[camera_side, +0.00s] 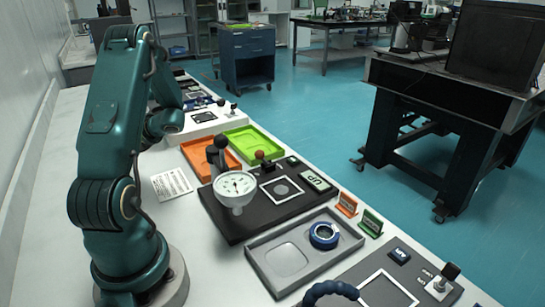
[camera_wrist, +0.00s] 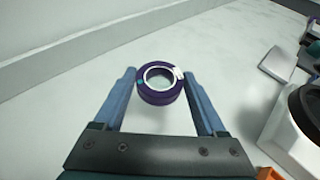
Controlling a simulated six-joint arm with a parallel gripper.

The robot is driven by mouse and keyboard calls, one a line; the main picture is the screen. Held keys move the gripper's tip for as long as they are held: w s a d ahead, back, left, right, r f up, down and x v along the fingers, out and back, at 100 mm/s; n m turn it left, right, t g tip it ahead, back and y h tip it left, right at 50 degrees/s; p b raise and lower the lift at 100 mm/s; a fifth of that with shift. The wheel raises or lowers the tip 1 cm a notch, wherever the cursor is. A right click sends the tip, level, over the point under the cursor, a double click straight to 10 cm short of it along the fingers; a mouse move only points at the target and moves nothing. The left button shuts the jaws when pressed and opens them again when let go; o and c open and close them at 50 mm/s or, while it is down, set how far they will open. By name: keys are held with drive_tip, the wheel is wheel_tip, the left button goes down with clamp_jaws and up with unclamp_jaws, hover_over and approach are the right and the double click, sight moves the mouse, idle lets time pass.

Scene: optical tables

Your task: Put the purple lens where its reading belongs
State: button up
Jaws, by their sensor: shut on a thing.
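The purple lens (camera_wrist: 160,88), a dark purple ring with a pale inner rim, sits between the fingertips of my gripper (camera_wrist: 162,92) in the wrist view. The fingers are shut on its sides, with white bench behind it. In the side view my arm hides the gripper and lens. The round white dial gauge (camera_side: 236,186) stands on a black station (camera_side: 238,226); its numbers are too small to read. The orange tray (camera_side: 197,160) and green tray (camera_side: 254,143) lie behind it; both look empty. A small display (camera_side: 315,181) stands on the station's right side.
A grey tray (camera_side: 258,262) in front holds a blue ring lens (camera_side: 324,235). Small orange (camera_side: 347,204) and green (camera_side: 370,223) signs stand beside it. A printed sheet (camera_side: 171,186) lies on the bench. In the wrist view a white device (camera_wrist: 290,140) stands at the right.

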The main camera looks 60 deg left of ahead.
hover_over(150, 169)
wheel_tip(150, 169, down, 5)
drive_tip(key=shift+r, duration=0.1)
drive_tip(key=shift+a+f, duration=0.1)
drive_tip(key=shift+f, duration=2)
drive_tip(key=shift+f, duration=0.15)
drive_tip(key=o, duration=1.5)
drive_tip(key=shift+r, duration=0.25)
drive_tip(key=v, duration=0.7)
drive_tip(key=shift+w+d, duration=0.15)
drive_tip(key=shift+d, duration=0.05)
